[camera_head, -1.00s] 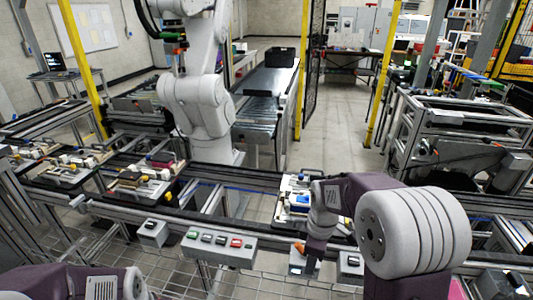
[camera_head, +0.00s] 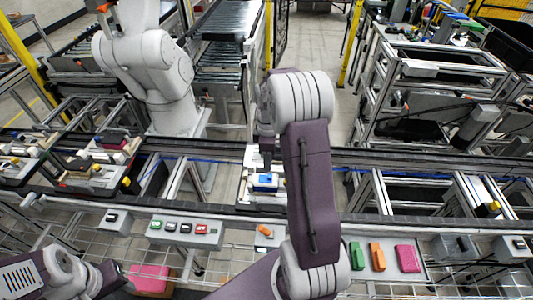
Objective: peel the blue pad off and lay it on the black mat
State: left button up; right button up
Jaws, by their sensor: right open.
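The blue pad (camera_head: 265,181) lies on a white block on a pallet fixture at the middle of the conveyor. My right gripper (camera_head: 267,163) reaches down just behind and above the pad. It is small and partly hidden by my right arm, and I cannot tell whether it touches the pad. It is open. My left arm shows at the bottom left, but its gripper cannot be made out. I cannot pick out the black mat with certainty.
A grey button box (camera_head: 185,229) stands front left of the pallet. Green (camera_head: 356,256), orange (camera_head: 377,257) and pink (camera_head: 407,258) pieces lie on a tray at the right front. A pink piece (camera_head: 150,277) sits low at the left. Conveyor rails (camera_head: 420,160) run across.

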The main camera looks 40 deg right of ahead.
aim_at(268, 175)
jog(key=f, duration=0.2)
jog(key=f+p, duration=0.1)
jog(key=f, duration=0.2)
jog(key=f+p, duration=0.1)
jog(key=f, duration=0.2)
jog(key=shift+w+d+f, duration=0.25)
jog(key=shift+s+a+f, duration=0.1)
jog(key=shift+f, duration=0.4)
jog(key=c, duration=0.8)
jog(key=o, duration=0.4)
grip_shut()
